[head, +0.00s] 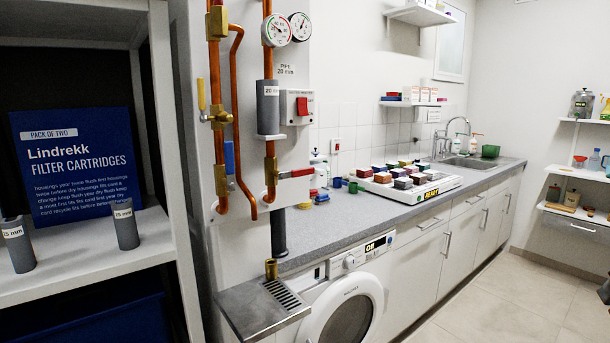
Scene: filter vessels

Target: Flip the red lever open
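The red lever (297,173) sticks out to the right from a brass valve (270,172) low on the right-hand copper pipe. It lies about level, crosswise to the upright pipe. A grey cylinder labelled 20 mm (268,108) sits on the same pipe above the valve. A dark tube (278,232) shows below the valve, behind the pipe's bent end. My gripper is not in view, so its state does not show.
A yellow lever (201,95) and a blue lever (229,155) stand upright on the left pipe. A metal drip tray (262,312) with a brass fitting (271,268) lies below. A shelf unit (170,150) stands left; the counter (350,225) runs right. Floor (500,290) is clear.

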